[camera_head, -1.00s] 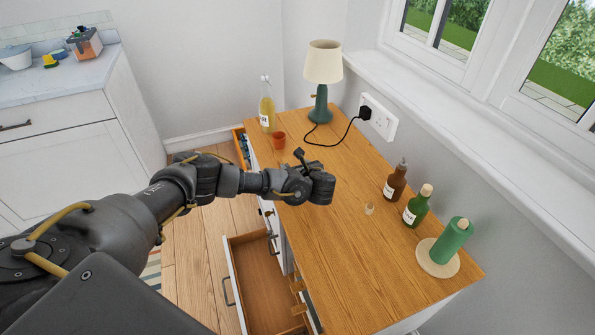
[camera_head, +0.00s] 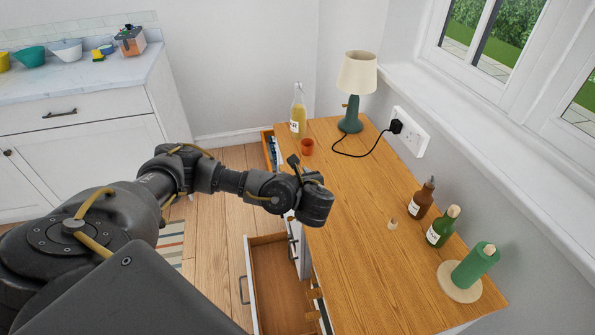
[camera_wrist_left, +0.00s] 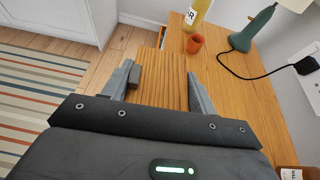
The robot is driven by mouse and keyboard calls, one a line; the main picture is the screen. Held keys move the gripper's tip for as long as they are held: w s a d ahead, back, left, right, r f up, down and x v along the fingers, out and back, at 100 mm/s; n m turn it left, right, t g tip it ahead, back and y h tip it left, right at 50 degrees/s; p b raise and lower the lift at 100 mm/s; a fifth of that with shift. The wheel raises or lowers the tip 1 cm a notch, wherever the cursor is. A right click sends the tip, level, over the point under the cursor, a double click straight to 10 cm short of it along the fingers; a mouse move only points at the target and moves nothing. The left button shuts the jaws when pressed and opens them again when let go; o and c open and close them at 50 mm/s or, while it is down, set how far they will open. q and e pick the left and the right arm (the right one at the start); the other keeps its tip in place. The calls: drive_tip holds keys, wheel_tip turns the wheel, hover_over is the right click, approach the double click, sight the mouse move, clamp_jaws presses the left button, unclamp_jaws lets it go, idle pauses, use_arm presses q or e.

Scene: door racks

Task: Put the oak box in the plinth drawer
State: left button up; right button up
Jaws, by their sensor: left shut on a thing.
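My left gripper (camera_head: 316,208) is over the left edge of the wooden desk in the head view, its fingers hidden there. In the left wrist view my left gripper (camera_wrist_left: 161,74) is shut on a flat wood-grained piece, the oak box (camera_wrist_left: 162,92), which lies between the two fingers. The box cannot be made out in the head view. A low drawer (camera_head: 280,278) of the desk stands pulled out at bottom centre, with a bare wooden floor and a pale front. It is below and left of the gripper. My right gripper is not in view.
The desk top (camera_head: 375,255) carries a lamp (camera_head: 357,75), an orange cup (camera_head: 307,147), a yellow bottle (camera_head: 298,112), brown (camera_head: 421,199) and green (camera_head: 442,227) bottles, and a green roll (camera_head: 474,265). Another drawer (camera_head: 268,148) is open farther back.

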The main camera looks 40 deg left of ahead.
use_arm(q)
drive_tip(key=w+d+r+m+t+h, duration=0.2)
drive_tip(key=d+r+m+t+h, duration=0.4)
drive_tip(key=d, duration=0.5)
wheel_tip(320, 180, up, 13)
drive_tip(key=d+m+g+h, duration=0.1)
drive_tip(key=d+m+h, duration=0.2)
drive_tip(key=m+h, duration=0.1)
drive_tip(key=shift+s, duration=0.2)
drive_tip(key=shift+r, duration=0.1)
